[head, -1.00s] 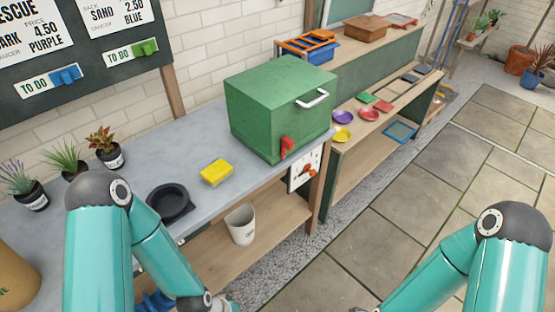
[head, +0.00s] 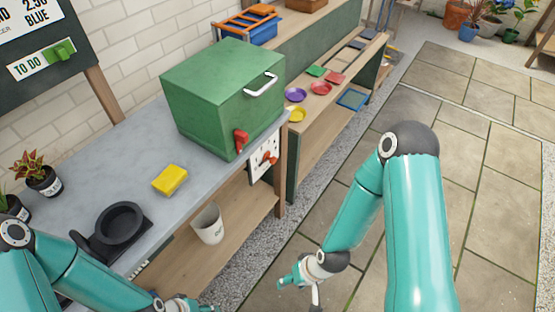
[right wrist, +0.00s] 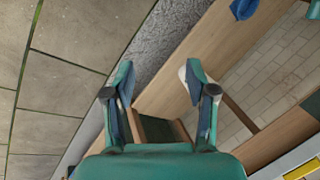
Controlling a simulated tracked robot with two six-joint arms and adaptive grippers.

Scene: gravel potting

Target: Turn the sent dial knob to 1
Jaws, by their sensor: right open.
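A white dial panel (head: 257,172) with an orange-red knob (head: 266,157) is fixed to the front of the grey counter, below the right corner of the green box. The panel's markings are too small to read. My right gripper (head: 299,284) is below and to the right of the panel in the head view, apart from it, over the paving. In the right wrist view its fingers (right wrist: 158,78) are spread and empty; the dial is not clear there. My left gripper (head: 187,303) shows only partly at the bottom edge of the head view, its fingers unclear.
The green box (head: 215,90) with a red lever (head: 241,140) stands on the counter (head: 140,160). A yellow sponge-like block (head: 169,179) and a black dish (head: 117,222) lie to its left. A white pot (head: 207,224) stands on the lower shelf. Paving at right is open.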

